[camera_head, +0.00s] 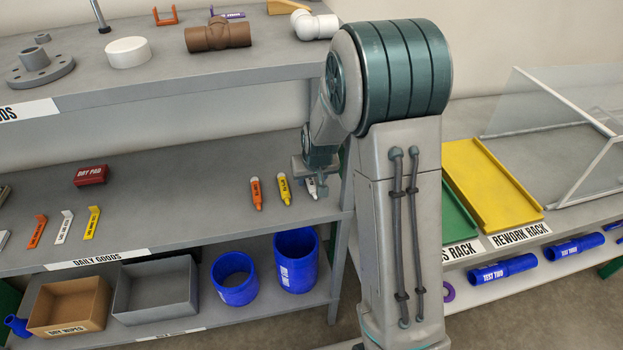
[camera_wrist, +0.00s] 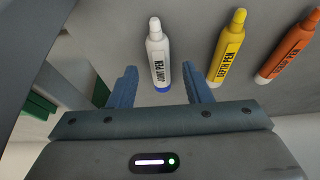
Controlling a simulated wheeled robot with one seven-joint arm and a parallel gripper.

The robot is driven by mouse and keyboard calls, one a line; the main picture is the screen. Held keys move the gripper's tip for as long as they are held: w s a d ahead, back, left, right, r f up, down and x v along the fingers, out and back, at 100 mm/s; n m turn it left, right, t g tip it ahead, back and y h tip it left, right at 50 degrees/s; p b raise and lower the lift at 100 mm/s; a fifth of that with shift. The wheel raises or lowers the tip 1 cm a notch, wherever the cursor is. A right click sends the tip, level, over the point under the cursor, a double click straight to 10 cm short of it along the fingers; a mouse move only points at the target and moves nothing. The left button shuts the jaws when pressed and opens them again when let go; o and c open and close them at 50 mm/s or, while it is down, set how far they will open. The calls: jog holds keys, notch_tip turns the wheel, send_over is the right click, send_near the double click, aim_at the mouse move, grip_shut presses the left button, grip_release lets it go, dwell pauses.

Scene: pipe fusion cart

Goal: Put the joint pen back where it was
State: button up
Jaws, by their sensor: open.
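The joint pen (camera_wrist: 158,58) is white with a blue end and a dark "JOINT PEN" label. It lies on the middle shelf, and in the wrist view it shows between and just beyond my fingertips. My gripper (camera_wrist: 160,85) is open, with a blue finger on each side of the pen's blue end; I cannot tell whether either touches it. In the head view the white pen (camera_head: 311,188) is partly hidden by my gripper (camera_head: 312,180). The yellow depth pen (camera_wrist: 228,50) and an orange pen (camera_wrist: 289,48) lie beside it in a row.
The middle shelf (camera_head: 160,205) also holds a red dry pad (camera_head: 91,175) and several small coloured tags at the left. The upper shelf (camera_head: 150,85) overhangs the back. A yellow rework tray (camera_head: 490,190) is right of my arm. Shelf space left of the orange pen is clear.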

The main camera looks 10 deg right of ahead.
jog(key=v, duration=1)
jog(key=shift+s+r, duration=0.2)
jog(key=shift+r, duration=0.15)
